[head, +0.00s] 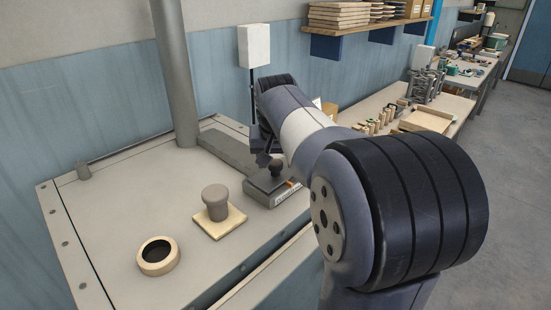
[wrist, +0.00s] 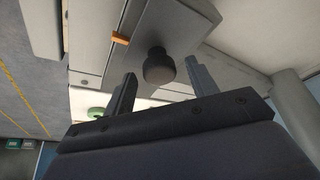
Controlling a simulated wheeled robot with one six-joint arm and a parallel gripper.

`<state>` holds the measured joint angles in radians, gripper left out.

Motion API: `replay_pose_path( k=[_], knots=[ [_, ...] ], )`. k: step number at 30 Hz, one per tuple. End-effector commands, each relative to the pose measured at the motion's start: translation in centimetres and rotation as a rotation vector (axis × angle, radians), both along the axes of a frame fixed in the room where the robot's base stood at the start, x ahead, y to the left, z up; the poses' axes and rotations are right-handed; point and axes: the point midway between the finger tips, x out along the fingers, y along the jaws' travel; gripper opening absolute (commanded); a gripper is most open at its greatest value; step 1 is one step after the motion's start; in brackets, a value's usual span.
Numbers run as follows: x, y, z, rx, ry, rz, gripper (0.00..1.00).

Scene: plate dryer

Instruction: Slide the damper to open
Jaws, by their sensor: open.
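The damper is a dark grey slide plate with a round black knob on top. In the head view the knob (head: 277,167) stands upright on the plate (head: 262,190), near the front right edge of the dryer top. In the wrist view the knob (wrist: 158,66) appears between my two fingertips, with the plate (wrist: 182,22) behind it. An orange mark (wrist: 120,39) shows at the plate's edge. My gripper (head: 264,157) is open and empty, close to the knob. I cannot tell whether either finger touches it. My arm hides part of the dryer's right side.
A grey knob on a square cream base (head: 232,219) and a round cream ring (head: 158,256) sit left of the damper on the dryer top. A grey vertical pipe (head: 176,75) rises at the back. A white box on a post (head: 254,45) stands behind my arm.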

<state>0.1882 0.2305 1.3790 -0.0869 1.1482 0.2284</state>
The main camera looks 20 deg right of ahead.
Motion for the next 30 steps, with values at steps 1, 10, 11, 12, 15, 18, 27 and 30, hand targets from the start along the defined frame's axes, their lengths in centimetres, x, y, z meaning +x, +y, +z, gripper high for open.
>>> replay_pose_path(
  k=[1,10,11,12,15,18,27,30],
  knots=[
    [0.0,-0.01,-0.02,0.0,0.0,0.0,0.55],
    [0.0,0.01,0.01,0.0,0.0,0.0,0.4],
    [0.0,0.01,0.01,0.0,0.0,0.0,0.38],
    [0.0,0.01,0.01,0.0,0.0,0.0,0.34],
    [0.0,0.01,0.02,0.0,0.0,0.0,0.26],
    [0.0,0.01,0.02,0.0,0.0,0.0,0.18],
    [-0.01,0.01,0.03,0.0,0.0,0.0,0.0],
    [0.0,0.01,0.04,0.0,0.0,0.0,0.0]
  ],
)
